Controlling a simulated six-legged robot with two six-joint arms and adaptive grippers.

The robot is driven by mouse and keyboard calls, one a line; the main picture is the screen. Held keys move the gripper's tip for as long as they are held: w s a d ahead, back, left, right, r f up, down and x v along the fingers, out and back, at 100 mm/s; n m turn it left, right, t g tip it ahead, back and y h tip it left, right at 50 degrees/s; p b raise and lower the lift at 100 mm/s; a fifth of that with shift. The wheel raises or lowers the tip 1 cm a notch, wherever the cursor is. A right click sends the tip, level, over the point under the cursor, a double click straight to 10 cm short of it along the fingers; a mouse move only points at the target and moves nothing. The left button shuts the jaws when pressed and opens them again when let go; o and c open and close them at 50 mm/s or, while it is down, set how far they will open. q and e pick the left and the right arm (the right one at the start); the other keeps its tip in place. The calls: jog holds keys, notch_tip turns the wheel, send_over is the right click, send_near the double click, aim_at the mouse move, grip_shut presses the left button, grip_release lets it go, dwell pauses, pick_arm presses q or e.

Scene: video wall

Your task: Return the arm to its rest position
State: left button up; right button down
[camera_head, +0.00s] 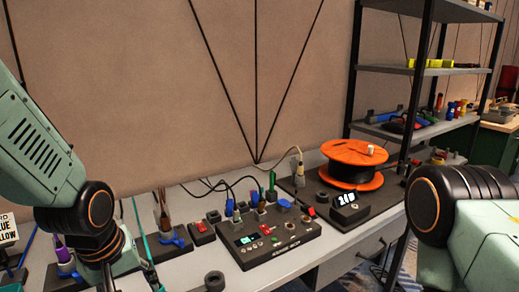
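My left arm (40,150) comes in from the left and bends down at a dark joint. Its lower part leaves the picture at the bottom edge, so its gripper is not shown. My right arm (480,235) shows only as a pale green link and a dark round joint (442,203) at the lower right. Its gripper is also out of view. I cannot see whether either gripper holds anything.
A grey bench (257,279) carries a control box (272,243) with plugged cables, a black spool with orange flanges (352,152) and a small display unit (350,207). A blue-handled device (172,240) stands near my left arm. Metal shelves (424,72) stand at the right.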

pick_arm(q)
jog(key=s+f+m+t, duration=0.1)
jog(key=s+f+m, duration=0.25)
jog(key=f, duration=0.45)
jog(key=s+f+m, duration=0.2)
jog(key=s+f, duration=0.2)
jog(key=f, duration=0.4)
jog(key=s+f+g, duration=0.2)
jog(key=s+f, duration=0.2)
jog(key=s, duration=0.4)
jog(key=s+f+g, duration=0.2)
jog(key=s+f, duration=0.3)
jog(key=s, duration=0.4)
jog(key=shift+f, duration=0.25)
jog(key=shift+s+a, duration=0.1)
